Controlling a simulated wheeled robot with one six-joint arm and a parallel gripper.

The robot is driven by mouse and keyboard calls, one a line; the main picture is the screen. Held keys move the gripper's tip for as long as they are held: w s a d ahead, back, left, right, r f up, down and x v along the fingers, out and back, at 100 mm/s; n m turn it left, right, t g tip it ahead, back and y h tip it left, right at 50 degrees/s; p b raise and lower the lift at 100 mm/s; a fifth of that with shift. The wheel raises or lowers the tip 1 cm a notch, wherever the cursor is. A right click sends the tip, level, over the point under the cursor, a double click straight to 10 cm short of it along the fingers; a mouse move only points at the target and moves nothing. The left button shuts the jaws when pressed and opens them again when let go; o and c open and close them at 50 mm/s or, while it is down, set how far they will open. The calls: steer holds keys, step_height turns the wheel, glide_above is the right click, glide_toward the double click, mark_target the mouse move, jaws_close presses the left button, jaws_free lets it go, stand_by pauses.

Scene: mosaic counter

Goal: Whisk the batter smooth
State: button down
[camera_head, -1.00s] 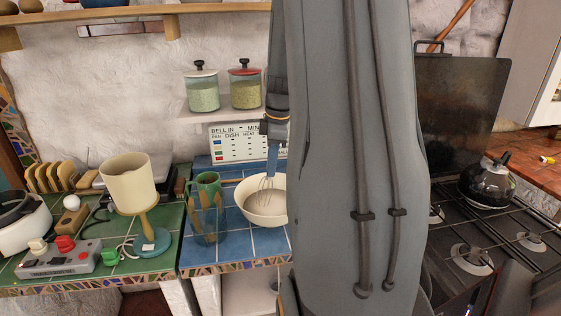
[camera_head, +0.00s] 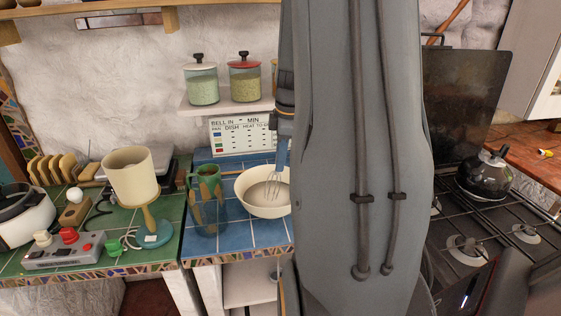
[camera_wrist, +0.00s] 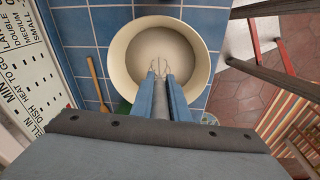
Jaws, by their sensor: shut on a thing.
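A cream bowl (camera_head: 248,202) stands on the blue tiled counter, partly hidden behind my arm. Pale, even-looking batter (camera_wrist: 150,45) lies in it. My gripper (camera_wrist: 161,84) is shut on the whisk (camera_wrist: 158,68) and points down over the bowl. The wire end of the whisk reaches into the bowl, on the side nearest my gripper in the wrist view. In the head view the whisk (camera_head: 276,186) is in the right part of the bowl. How deep its wires go is hard to tell.
A lamp (camera_head: 130,178) is farther left. A sign board (camera_head: 240,135) stands behind. The stove with a kettle (camera_head: 487,178) is at right.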

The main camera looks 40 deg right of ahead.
steer(key=shift+r, duration=0.1)
steer(key=r+p, duration=0.2)
steer(key=r, duration=0.1)
steer(key=r+p, duration=0.2)
steer(key=shift+s+d+r, duration=0.1)
steer(key=shift+s+d, duration=0.2)
steer(key=shift+s, duration=0.1)
steer(key=shift+s+d+r, duration=0.1)
steer(key=shift+s+r, duration=0.15)
steer(key=shift+r, duration=0.85)
steer(key=shift+s+d+r, duration=0.1)
steer(key=shift+s+r, duration=0.1)
steer(key=shift+r, duration=2.95)
